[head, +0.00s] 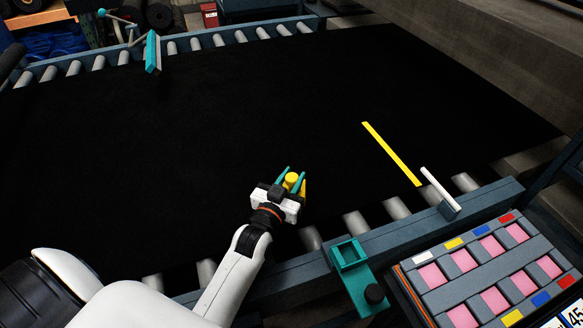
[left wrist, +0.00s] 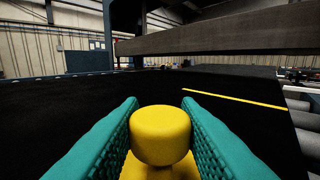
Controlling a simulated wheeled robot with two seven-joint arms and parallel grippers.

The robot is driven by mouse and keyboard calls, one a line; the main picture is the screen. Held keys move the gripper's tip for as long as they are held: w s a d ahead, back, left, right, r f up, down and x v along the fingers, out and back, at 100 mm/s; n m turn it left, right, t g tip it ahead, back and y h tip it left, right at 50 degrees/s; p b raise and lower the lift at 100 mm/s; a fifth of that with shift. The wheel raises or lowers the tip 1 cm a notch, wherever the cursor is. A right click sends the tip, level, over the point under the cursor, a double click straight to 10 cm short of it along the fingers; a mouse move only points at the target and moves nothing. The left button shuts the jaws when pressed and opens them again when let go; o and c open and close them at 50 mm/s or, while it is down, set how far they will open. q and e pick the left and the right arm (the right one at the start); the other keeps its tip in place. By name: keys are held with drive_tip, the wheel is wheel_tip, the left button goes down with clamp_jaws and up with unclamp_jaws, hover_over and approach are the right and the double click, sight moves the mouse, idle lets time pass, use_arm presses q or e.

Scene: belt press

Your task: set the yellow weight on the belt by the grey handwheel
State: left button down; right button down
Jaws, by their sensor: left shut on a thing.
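The yellow weight (head: 291,180) is between the teal fingers of my left gripper (head: 291,179), over the near part of the black belt (head: 220,110). In the left wrist view, my left gripper (left wrist: 160,140) is shut on the weight (left wrist: 160,136), which looks upright with a rounded knob on top. Its base is hidden, so I cannot tell whether it touches the belt. I cannot make out a grey handwheel for certain; a dark grey curved part (head: 10,60) shows at the far left edge. My right gripper is not in view.
A yellow line (head: 391,153) crosses part of the belt to the right. A white bar (head: 440,188) and a teal bracket (head: 349,256) stand on the near rail. A teal plate (head: 152,52) stands at the far rail. A tray of pink blocks (head: 466,316) is at lower right.

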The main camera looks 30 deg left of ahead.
use_arm(q)
drive_tip(key=shift+r, duration=0.1)
drive_tip(key=c, duration=1.5)
unclamp_jaws()
drive_tip(key=shift+f, duration=0.3)
drive_tip(key=o, duration=0.4)
drive_tip(key=shift+o, duration=0.2)
drive_tip(key=shift+s+r, duration=0.1)
drive_tip(key=s+b, duration=0.1)
drive_tip(key=s, duration=0.2)
drive_tip(key=s+b, duration=0.1)
drive_tip(key=s, duration=0.3)
drive_tip(key=s+b, duration=0.1)
drive_tip(key=s, duration=0.3)
drive_tip(key=shift+d, duration=0.35)
drive_tip(key=shift+s, duration=0.45)
